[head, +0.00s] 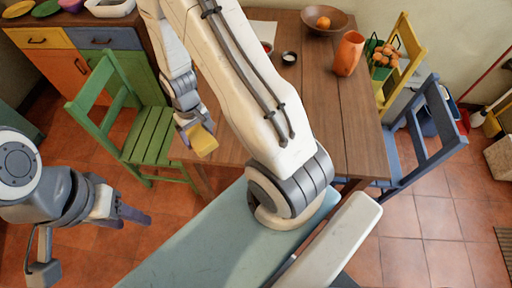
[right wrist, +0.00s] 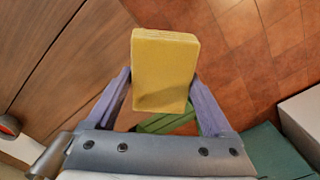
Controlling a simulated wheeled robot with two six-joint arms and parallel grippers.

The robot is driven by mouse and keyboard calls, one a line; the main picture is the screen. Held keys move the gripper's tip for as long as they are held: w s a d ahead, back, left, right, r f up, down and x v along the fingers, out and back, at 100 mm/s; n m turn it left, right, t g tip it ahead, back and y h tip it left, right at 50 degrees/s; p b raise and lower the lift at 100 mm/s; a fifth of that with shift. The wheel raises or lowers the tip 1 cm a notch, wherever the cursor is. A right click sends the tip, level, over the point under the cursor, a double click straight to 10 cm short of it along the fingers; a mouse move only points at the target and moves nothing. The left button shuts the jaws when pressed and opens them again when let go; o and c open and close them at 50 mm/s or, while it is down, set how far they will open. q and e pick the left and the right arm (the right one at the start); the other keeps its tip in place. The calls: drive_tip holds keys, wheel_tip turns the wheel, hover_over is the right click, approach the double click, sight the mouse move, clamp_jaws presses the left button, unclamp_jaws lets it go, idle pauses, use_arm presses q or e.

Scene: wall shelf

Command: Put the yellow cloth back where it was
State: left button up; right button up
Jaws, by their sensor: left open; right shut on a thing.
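The yellow cloth (head: 204,141), a folded block, is held by my right gripper (head: 191,126) in the head view. In the right wrist view the cloth (right wrist: 165,62) sits between the two purple fingers of the right gripper (right wrist: 160,78), with its far end sticking out past them. It is in the air near the table's left edge, beside the green chair. My left gripper (head: 128,214) is open and empty at the lower left, over the floor. No wall shelf shows in either view.
The wooden table (head: 322,118) carries an orange vase (head: 348,53), a brown bowl (head: 325,18) and a small dark cup (head: 289,58). The green chair (head: 152,133) stands left of it. A blue chair (head: 427,130) stands right. A coloured cabinet (head: 62,62) is at the back left.

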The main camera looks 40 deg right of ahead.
drive_tip(key=s+d+f+m+b, duration=0.1)
drive_tip(key=s+d+f+m, duration=0.1)
drive_tip(key=s+d+m, duration=0.9)
drive_tip(key=s+d+f+m, duration=0.2)
drive_tip(key=s+d+m, duration=0.2)
drive_tip(key=d+m, duration=0.85)
drive_tip(key=w+a+f+m+p, duration=0.1)
drive_tip(key=w+a+f, duration=0.1)
drive_tip(key=w, duration=0.1)
drive_tip(key=w+a+f+m+p, duration=0.1)
drive_tip(key=w+a+f, duration=0.1)
drive_tip(key=w, duration=0.1)
drive_tip(key=w+a+f+m+p, duration=0.2)
drive_tip(key=w, duration=0.2)
drive_tip(key=shift+w+f, duration=0.1)
drive_tip(key=shift+f, duration=0.2)
drive_tip(key=shift+w+f, duration=0.2)
drive_tip(key=shift+w+a+f, duration=0.1)
drive_tip(key=shift+f, duration=0.15)
use_arm(q)
drive_tip(key=s+f+b, duration=0.1)
drive_tip(key=b, duration=0.3)
drive_tip(key=shift+d, duration=0.35)
use_arm(e)
wheel_tip(320, 180, down, 4)
drive_tip(key=shift+r, duration=0.1)
